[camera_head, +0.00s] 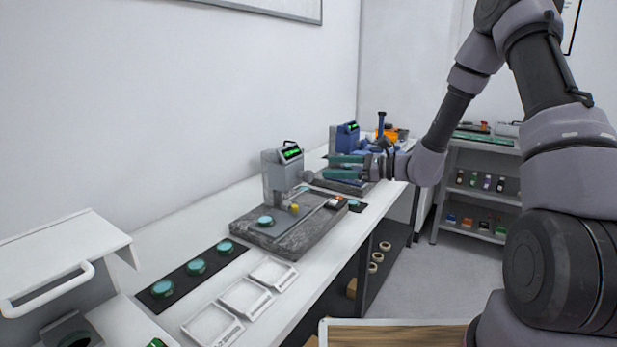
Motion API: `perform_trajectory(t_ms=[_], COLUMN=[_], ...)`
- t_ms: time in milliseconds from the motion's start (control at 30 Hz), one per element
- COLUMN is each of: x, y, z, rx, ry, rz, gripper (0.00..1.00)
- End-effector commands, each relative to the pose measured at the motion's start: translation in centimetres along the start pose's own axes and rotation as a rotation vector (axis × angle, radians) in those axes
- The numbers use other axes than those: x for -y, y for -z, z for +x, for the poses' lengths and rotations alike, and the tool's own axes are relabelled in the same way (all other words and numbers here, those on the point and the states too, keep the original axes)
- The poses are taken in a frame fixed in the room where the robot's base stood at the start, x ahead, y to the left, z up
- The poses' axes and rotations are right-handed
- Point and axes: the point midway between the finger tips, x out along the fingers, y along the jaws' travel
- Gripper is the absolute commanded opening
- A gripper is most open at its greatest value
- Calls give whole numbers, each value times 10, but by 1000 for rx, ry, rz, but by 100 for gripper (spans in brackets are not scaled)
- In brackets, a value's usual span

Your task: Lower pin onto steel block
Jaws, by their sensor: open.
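My gripper (326,165) reaches leftward over the bench, its two teal fingers apart, one above the other, with nothing visible between them. Behind and around it stands a blue gauge stand (347,136) with a green display, on a grey stone base (340,184). The fingers hide part of that stand, and I cannot make out a pin or a steel block there. Nearer, a grey gauge stand (276,172) with a green display and a small yellow part (294,208) stands on a larger stone plate (268,240). A teal disc (265,221) lies on this plate.
A black mat (177,273) with several teal discs and several white trays (244,297) lie on the white bench (318,249). A white handled cover (63,258) is at the left front. A shelf unit (452,200) stands at the back right.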

Motion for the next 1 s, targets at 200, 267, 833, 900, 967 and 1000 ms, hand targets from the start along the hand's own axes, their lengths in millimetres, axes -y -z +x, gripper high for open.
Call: perform_trajectory(t_ms=[200,267,833,900,967,1000], x=[26,30,51,54,56,57], y=[63,72,77,76,77,77], z=[8,8,82,92,99,103], rx=[57,62,67,67,66,66], ry=[198,227,252,252,252,253], rz=[196,222,242,241,241,241], gripper=[79,79,79,79,79,79])
